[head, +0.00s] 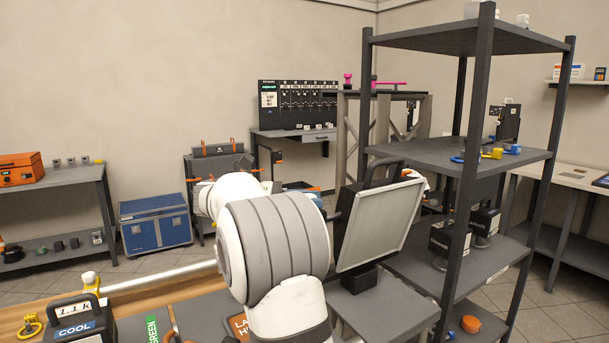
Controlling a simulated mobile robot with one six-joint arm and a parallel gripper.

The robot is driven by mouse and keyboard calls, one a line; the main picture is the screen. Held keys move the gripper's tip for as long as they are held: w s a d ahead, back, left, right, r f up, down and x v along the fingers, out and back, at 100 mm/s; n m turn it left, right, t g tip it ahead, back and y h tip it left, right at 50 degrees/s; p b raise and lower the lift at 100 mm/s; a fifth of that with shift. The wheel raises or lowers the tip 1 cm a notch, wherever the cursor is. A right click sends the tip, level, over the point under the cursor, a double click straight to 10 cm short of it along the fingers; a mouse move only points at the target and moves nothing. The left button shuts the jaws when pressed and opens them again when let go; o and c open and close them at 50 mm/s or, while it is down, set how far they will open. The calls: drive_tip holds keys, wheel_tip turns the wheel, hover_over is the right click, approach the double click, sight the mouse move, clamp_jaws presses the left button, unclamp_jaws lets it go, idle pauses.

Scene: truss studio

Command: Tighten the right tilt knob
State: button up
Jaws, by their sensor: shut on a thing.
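A light panel (380,225) with a pale square face, a black frame and a handle on top stands tilted right of the middle, on a small black base (360,279) over a grey table (385,312). I cannot make out the right tilt knob on it. My white and grey arm fills the middle foreground and covers what lies behind it, left of the panel.
A dark shelf rack (471,140) stands close on the right, its posts near the panel. A black COOL case (80,325) and a pale metal tube (160,276) lie at the front left. A blue chest (155,224) and an orange toolbox (21,169) are farther back.

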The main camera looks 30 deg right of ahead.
drive_tip(key=shift+r+m+g+y+p, duration=0.2)
drive_tip(key=shift+m+g+y+p, duration=0.45)
drive_tip(key=shift+p, duration=4.6)
drive_tip(key=shift+r+m+g+y+p, duration=0.3)
drive_tip(key=shift+m+g+p, duration=0.4)
drive_tip(key=shift+p, duration=4.5)
drive_tip(key=g+y+p, duration=0.1)
drive_tip(key=p, duration=0.3)
drive_tip(key=shift+f+m+p, duration=0.3)
drive_tip(key=shift+m+p, duration=0.05)
drive_tip(key=shift+f+g+y+p, duration=0.25)
drive_tip(key=shift+g+p, duration=0.1)
drive_tip(key=shift+p, duration=0.3)
drive_tip(key=o, duration=1)
drive_tip(key=shift+c, duration=0.2)
